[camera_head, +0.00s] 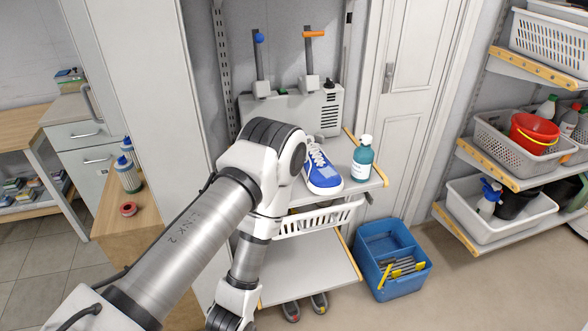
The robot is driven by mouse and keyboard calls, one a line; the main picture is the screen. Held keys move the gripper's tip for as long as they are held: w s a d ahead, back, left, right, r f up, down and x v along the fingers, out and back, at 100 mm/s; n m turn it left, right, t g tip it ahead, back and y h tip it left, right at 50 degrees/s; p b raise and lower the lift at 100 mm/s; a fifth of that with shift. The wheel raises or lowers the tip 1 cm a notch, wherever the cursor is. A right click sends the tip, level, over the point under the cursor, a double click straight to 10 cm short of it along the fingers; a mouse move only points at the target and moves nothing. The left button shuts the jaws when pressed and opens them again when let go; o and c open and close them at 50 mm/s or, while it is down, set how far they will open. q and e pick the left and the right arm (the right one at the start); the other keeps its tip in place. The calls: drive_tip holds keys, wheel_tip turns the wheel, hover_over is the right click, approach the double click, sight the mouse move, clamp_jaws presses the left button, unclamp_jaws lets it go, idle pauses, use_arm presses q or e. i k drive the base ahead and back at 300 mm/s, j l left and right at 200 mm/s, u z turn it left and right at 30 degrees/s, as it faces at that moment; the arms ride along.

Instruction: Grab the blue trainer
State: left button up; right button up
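The blue trainer (324,178) with white laces and a white sole stands on the upper shelf of a grey rack, toe pointing to the front. My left arm comes in from the lower left, bends beside the trainer and hangs down in front of the rack. Its elbow covers the shelf to the left of the trainer. My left gripper is below the picture edge and my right gripper does not show either.
A teal bottle (362,160) stands close to the right of the trainer. A white basket (318,218) hangs under that shelf. The lower shelf (312,265) is bare where it shows. A blue crate (391,278) with tools stands on the floor at right.

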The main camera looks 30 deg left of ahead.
sight(321, 176)
drive_tip(key=i+l+u, duration=0.1)
drive_tip(key=u, duration=0.3)
drive_tip(key=i+l+u, duration=0.15)
drive_tip(key=u, duration=0.25)
drive_tip(key=i+l+u, duration=0.1)
drive_tip(key=u, duration=0.3)
drive_tip(key=l+u, duration=0.4)
drive_tip(key=i+j, duration=0.05)
drive_tip(key=j, duration=0.05)
